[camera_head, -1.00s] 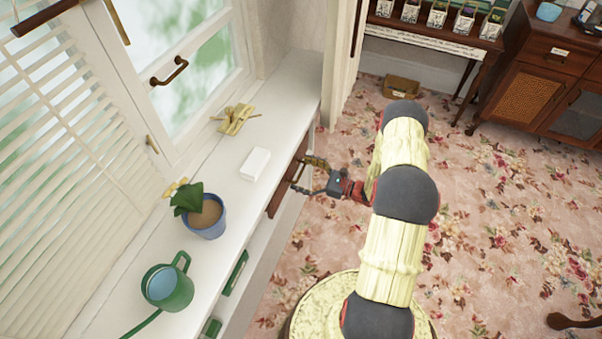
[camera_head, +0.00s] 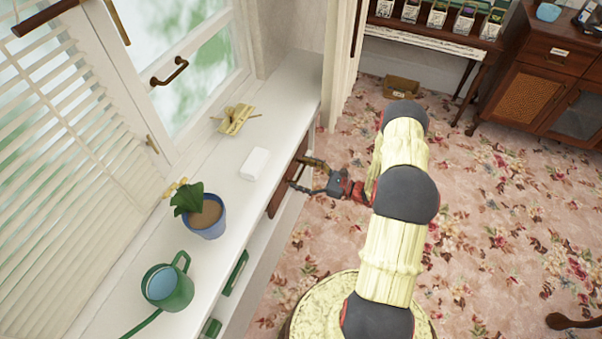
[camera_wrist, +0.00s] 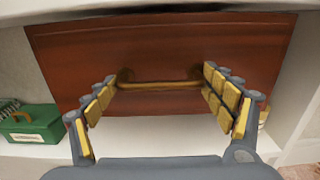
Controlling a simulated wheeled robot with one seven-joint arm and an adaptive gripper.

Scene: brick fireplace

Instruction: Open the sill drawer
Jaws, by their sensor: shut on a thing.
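The sill drawer (camera_head: 287,178) has a reddish-brown wooden front under the white window sill (camera_head: 215,245). In the wrist view its front (camera_wrist: 160,45) fills the upper middle and sits below the sill edge, looking closed. A brass bar handle (camera_wrist: 158,85) stands out from the lower part of the front. In the head view the handle is hard to make out behind the fingers.
On the sill are a green watering can (camera_head: 168,288), a potted plant (camera_head: 206,222), a white block (camera_head: 254,163) and a yellow object (camera_head: 236,119). A green box (camera_wrist: 30,122) lies on a lower shelf. The flowered carpet (camera_head: 480,230) is open at right.

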